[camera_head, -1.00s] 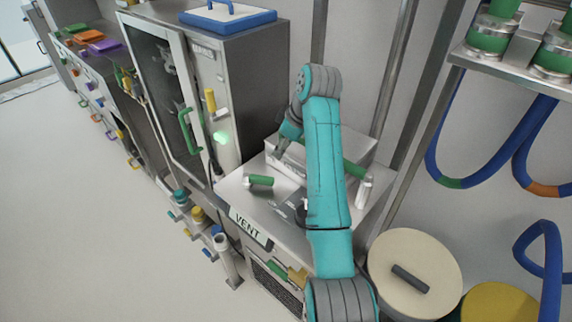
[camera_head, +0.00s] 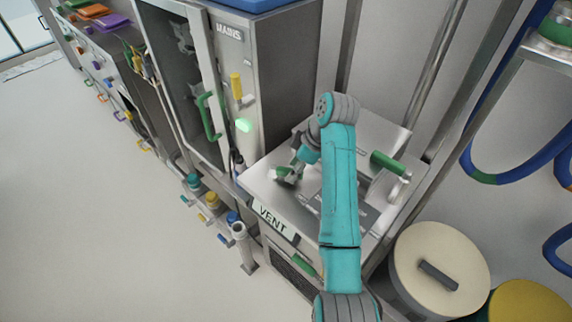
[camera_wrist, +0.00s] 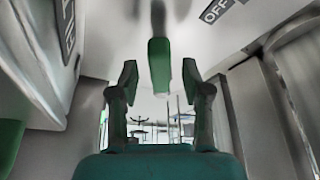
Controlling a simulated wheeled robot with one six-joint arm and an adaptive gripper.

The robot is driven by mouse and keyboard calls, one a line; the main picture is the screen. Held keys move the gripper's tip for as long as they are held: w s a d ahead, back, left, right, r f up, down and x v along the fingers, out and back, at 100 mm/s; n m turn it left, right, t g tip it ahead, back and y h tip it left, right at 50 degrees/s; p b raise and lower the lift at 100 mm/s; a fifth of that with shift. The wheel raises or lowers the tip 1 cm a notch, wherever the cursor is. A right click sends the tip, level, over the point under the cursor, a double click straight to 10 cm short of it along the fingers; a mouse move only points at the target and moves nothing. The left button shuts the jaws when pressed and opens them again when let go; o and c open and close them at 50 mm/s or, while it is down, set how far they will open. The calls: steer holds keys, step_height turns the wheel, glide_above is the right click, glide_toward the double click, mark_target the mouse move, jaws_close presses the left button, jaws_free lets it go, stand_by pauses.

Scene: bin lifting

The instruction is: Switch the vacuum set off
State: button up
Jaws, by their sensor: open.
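The vacuum set is the metal unit with a VENT label (camera_head: 274,219) on its front edge. A green-gripped lever (camera_wrist: 159,64) shows in the wrist view, pointing down between my open fingers, with no visible contact. An OFF label (camera_wrist: 216,10) is to its upper right. In the head view my gripper (camera_head: 286,176) is low over the left part of the unit's top, at a green handle it partly hides. A second green handle (camera_head: 387,163) lies at the right of the top, clear of the gripper. Which way the lever is set I cannot tell.
A tall metal cabinet marked MAINS (camera_head: 229,33) stands to the left, with a yellow handle (camera_head: 236,85) and a lit green lamp (camera_head: 243,125). A round cream lid (camera_head: 445,258) is at the right. The floor at left is clear.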

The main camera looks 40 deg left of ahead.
steer(key=shift+a+f, duration=0.2)
steer(key=shift+f, duration=0.15)
steer(key=shift+c, duration=0.3)
jaws_close()
